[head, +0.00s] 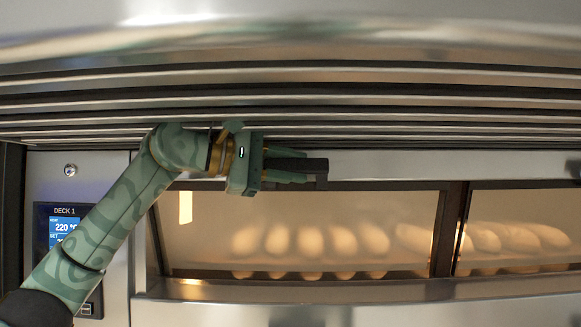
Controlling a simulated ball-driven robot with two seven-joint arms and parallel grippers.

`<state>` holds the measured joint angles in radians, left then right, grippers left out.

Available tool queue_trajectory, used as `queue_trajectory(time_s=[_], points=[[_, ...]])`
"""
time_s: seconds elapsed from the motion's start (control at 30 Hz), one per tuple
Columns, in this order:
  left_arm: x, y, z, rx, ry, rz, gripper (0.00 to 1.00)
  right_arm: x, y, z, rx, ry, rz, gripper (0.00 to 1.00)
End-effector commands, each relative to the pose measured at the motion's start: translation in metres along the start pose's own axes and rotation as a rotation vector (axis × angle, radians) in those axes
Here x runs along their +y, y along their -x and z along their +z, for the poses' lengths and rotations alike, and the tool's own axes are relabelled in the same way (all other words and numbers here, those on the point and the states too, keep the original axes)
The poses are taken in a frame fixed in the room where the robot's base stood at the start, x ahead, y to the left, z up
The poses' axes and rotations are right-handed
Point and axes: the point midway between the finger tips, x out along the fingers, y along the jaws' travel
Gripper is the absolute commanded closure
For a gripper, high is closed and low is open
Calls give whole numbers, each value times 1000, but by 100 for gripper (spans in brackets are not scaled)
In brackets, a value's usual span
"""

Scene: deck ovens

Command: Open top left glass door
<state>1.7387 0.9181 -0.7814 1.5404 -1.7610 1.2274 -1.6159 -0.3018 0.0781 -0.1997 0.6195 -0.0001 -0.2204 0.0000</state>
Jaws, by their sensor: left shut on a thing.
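The left glass door (340,207) of the deck is in the middle of the head view, a wide pane in a dark frame below a steel top rail. A dark handle (319,167) sits at its upper edge. My left gripper (292,166) comes in from the left and is shut on this handle, its green fingers on either side of it. Part of the handle is hidden by the fingers. I cannot tell from this view whether the door is tilted out at all. My right gripper is not in view.
Several loaves (311,241) show behind the pane. The right glass door (525,207) is beyond a dark upright. Steel and dark louvres (430,95) run above the arm. A control panel with a DECK 1 screen (62,228) is at the left, behind my forearm.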

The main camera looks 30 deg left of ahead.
Motion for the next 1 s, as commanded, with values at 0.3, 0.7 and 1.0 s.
queue_trajectory(time_s=[0.3, 0.7, 1.0], points=[[-14, 0, -1, 1, -151, 60, 100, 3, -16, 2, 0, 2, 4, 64], [-38, -2, -5, 0, -490, 200, 100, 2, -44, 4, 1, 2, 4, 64], [-54, -4, -8, -3, -737, 301, 100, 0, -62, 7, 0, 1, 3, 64]])
